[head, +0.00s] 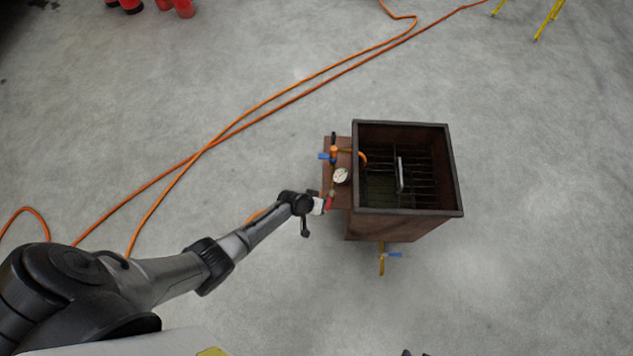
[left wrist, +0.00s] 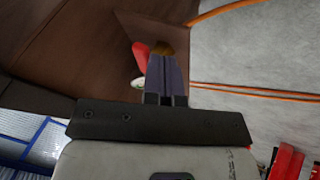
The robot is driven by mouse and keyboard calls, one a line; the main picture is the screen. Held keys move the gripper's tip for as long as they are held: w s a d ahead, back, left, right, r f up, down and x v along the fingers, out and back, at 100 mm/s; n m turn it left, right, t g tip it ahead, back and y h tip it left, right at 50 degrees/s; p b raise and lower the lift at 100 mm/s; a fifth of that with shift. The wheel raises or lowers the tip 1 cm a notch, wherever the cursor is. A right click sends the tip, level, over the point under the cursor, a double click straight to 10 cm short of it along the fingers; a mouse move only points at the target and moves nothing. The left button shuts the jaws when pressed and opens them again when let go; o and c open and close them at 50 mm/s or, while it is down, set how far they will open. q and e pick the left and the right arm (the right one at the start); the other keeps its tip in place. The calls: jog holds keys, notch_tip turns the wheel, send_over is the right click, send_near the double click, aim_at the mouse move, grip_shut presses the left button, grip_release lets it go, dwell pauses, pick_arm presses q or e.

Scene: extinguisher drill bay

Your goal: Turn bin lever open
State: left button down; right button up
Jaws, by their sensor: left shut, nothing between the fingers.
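The bin (head: 405,228) is a rust-brown, open-topped metal box with a dark grate inside. A brown side shelf (head: 340,197) on its left carries a red lever (head: 330,203). My left gripper (head: 319,205) is at the red lever, on its left side. In the left wrist view, the fingers (left wrist: 165,75) are shut together with nothing between them. Their tips overlap a brass fitting (left wrist: 162,47), and the red lever (left wrist: 140,56) shows just left of them. I cannot tell whether they touch. My right gripper is not in view.
The shelf also holds a round white gauge (head: 340,176) and a blue-handled valve (head: 324,156). Another blue handle (head: 395,255) sticks out below the bin. Orange hoses (head: 207,150) cross the floor. Red cylinders (head: 183,8) stand at the far left. The floor right of the bin is clear.

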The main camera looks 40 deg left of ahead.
pick_arm(q)
jog(key=shift+d+n+y+p, duration=0.4)
jog(key=shift+d+n+p, duration=0.1)
jog(key=shift+d+p, duration=0.15)
jog(key=shift+d, duration=0.15)
dwell(0.4)
jog(key=shift+w+f, duration=0.1)
jog(key=shift+w, duration=0.15)
